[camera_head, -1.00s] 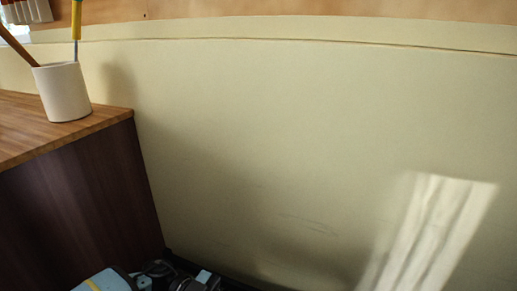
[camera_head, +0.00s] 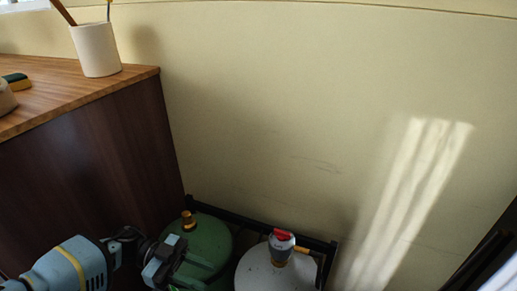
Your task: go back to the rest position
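My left gripper (camera_head: 163,262) comes in from the lower left on my blue-grey arm. It is dark with light blue parts and appears in front of the green gas cylinder. I cannot tell from here whether its fingers are open or shut, and I see nothing clearly held in it. My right gripper is not in view.
A wooden counter (camera_head: 110,82) at left holds a white cup (camera_head: 96,50) and a green-yellow sponge (camera_head: 16,80).

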